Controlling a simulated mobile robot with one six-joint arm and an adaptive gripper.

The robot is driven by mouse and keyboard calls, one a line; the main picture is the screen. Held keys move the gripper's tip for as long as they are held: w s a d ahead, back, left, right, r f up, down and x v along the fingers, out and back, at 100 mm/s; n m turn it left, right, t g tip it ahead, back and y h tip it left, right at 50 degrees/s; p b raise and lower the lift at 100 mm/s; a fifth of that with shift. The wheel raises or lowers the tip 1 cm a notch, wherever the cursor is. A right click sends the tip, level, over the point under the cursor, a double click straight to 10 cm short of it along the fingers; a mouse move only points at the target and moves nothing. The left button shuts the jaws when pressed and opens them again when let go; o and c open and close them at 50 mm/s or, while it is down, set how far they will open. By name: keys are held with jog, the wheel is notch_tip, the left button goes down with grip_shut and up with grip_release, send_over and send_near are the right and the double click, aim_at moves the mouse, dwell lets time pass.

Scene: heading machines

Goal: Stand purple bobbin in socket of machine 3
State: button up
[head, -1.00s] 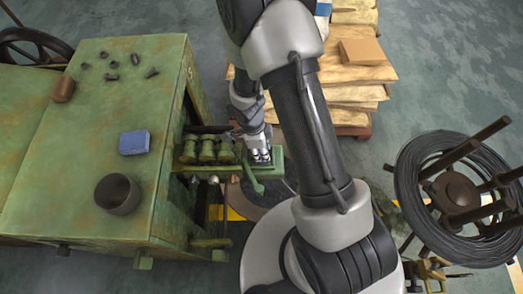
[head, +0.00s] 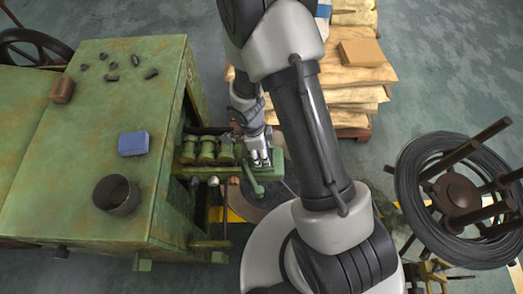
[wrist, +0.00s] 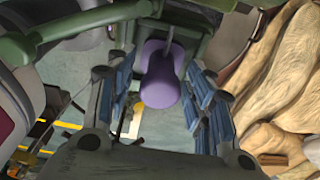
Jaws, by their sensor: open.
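The purple bobbin (wrist: 161,82) shows in the middle of the wrist view, between the two blue-padded fingers of my gripper (wrist: 157,90). The fingers are open, with gaps visible on both sides of the bobbin. Its upper end is close to the green machine frame (wrist: 85,24), and a thin rod shows above it. I cannot tell whether it stands in a socket, which is not clearly visible. In the head view my gripper (head: 259,157) is at the right end of the green machine arm (head: 272,168). The bobbin is not distinguishable there.
Green rollers (head: 208,149) sit just left of my gripper. The green workbench (head: 72,175) carries a blue box (head: 133,143) and a dark cup (head: 117,194). Stacked sacks (head: 350,70) lie behind, and a wire coil (head: 455,192) stands at right. A handle (head: 251,183) projects below the machine arm.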

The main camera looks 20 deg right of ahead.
notch_tip(320, 180, up, 22)
jog(key=n+t+p, duration=0.1)
jog(key=n+p, duration=0.3)
jog(key=n, duration=0.1)
jog(key=s+r+n+t+y, duration=0.1)
jog(key=s+r+n+t, duration=0.3)
jog(key=s+r+n, duration=1.1)
notch_tip(320, 180, up, 3)
jog(key=shift+f+n+y, duration=0.1)
jog(key=shift+n+y, duration=0.2)
jog(key=shift+n, duration=0.5)
